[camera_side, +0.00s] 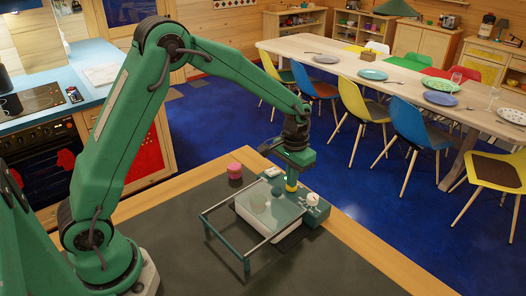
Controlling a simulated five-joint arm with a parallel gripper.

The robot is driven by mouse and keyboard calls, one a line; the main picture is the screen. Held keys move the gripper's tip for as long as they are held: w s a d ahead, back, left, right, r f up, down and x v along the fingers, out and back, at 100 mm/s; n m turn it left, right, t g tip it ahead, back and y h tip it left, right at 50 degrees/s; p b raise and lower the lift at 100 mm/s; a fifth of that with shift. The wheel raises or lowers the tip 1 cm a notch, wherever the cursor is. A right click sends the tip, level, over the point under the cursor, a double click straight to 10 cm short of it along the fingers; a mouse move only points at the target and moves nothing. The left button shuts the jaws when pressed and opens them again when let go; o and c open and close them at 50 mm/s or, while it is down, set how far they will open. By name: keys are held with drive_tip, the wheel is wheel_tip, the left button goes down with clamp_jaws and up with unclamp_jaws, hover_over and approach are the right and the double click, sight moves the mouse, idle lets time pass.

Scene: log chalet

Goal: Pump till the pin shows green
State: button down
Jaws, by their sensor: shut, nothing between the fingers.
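A teal device with a clear, pale-bottomed box (268,206) stands on the dark worktop. A teal block (318,214) at its right end carries a round white knob or dial (312,199). My gripper (292,181) points down over the back of this block, shut and empty. A small yellow piece (291,187) shows right under the fingertips; I cannot tell whether they touch it. A tiny bright green spot (285,178) shows beside the fingers; whether it is the pin is unclear. The gripper hides part of the block.
A teal frame with thin rails (246,265) stands around the box's front. A pink-red round stack (234,170) sits behind it, left of my gripper. A small pale item (273,172) lies near the back edge. The front of the dark worktop (330,270) is clear.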

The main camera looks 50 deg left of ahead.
wheel_tip(320, 180, up, 13)
drive_tip(key=shift+r, duration=0.2)
idle(0.4)
idle(0.7)
drive_tip(key=s+a+r+t, duration=0.3)
drive_tip(key=s+r, duration=0.4)
drive_tip(key=s, duration=0.5)
drive_tip(key=s+a+f+t, duration=0.1)
drive_tip(key=s+f+t, duration=0.1)
drive_tip(key=s, duration=1.1)
drive_tip(key=shift+s+f+t, duration=0.2)
drive_tip(key=shift+s+t, duration=0.1)
drive_tip(key=shift+a, duration=0.1)
